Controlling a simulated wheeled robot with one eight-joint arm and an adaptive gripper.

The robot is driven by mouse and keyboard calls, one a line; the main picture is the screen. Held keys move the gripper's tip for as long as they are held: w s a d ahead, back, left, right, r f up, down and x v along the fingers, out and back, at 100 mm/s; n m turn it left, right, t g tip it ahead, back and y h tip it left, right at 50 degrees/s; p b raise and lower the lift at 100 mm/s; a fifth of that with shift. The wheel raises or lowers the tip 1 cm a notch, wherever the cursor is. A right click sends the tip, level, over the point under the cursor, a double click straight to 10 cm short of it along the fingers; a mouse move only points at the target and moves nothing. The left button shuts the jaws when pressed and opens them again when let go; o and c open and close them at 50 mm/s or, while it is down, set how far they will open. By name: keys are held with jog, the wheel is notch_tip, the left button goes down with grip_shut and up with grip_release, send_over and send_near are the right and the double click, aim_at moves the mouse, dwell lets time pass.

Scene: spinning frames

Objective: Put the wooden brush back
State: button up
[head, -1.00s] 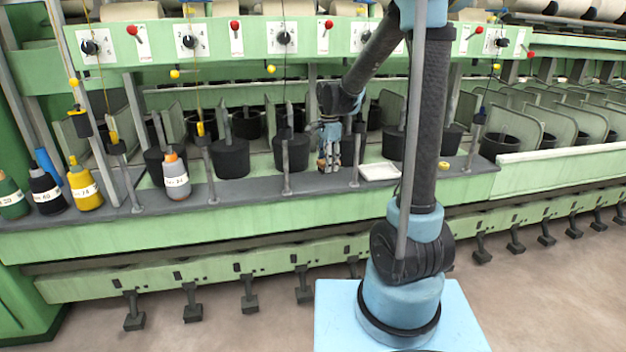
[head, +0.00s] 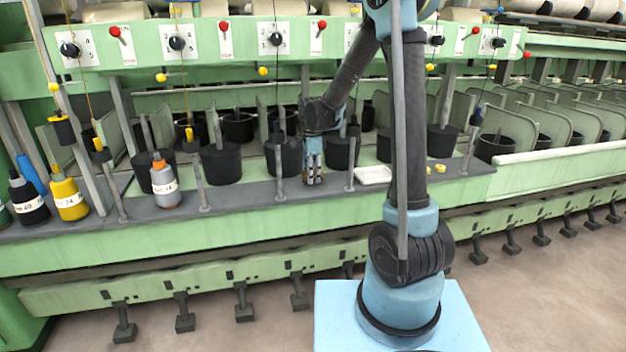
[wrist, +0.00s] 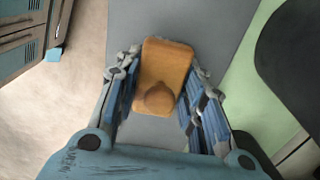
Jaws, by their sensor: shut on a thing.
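The wooden brush, an orange-brown block with a rounded knob, sits between my gripper's fingers in the wrist view (wrist: 172,62). My gripper (head: 313,180) is shut on its two sides, with blue fingers left and right of it in the wrist view (wrist: 163,88). In the head view my gripper points down just above the dark grey ledge (head: 240,194) of the green machine, between two grey posts. The brush is hard to make out there. I cannot tell whether it touches the ledge.
A white tray (head: 374,175) lies on the ledge right of my gripper, beyond a thin post (head: 350,178). Small yellow pieces (head: 438,168) lie farther right. An orange-topped grey bottle (head: 164,182) and a yellow bottle (head: 68,196) stand left. Black pots (head: 221,163) line the back.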

jog(key=shift+f, duration=0.9)
jog(key=o, duration=1)
jog(key=shift+f, duration=0.1)
notch_tip(320, 180, up, 12)
jog(key=shift+r, duration=0.1)
jog(key=shift+s, duration=0.1)
